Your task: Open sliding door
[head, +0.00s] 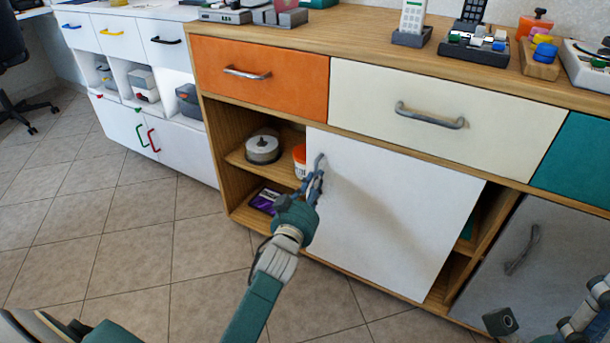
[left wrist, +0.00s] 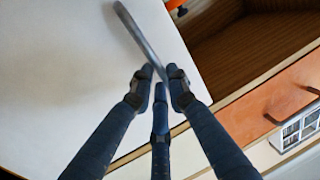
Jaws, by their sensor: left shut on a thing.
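The left bay is uncovered, and a narrow gap shows at the door's right. Its grey bar handle (head: 319,162) is near the door's left edge. My left gripper (head: 314,184) is shut on this handle. In the left wrist view the fingertips (left wrist: 160,78) close around the lower end of the handle bar (left wrist: 138,35), against the white door (left wrist: 60,70). Parts of my right gripper (head: 575,322) show at the lower right edge, cut off; its opening is unclear.
The open bay holds a disc spindle (head: 263,147), an orange-and-white tub (head: 300,160) and a purple box (head: 265,200). Above are an orange drawer (head: 262,80) and a cream drawer (head: 460,108) with protruding handles. A grey door (head: 545,265) is at right. Tiled floor in front is clear.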

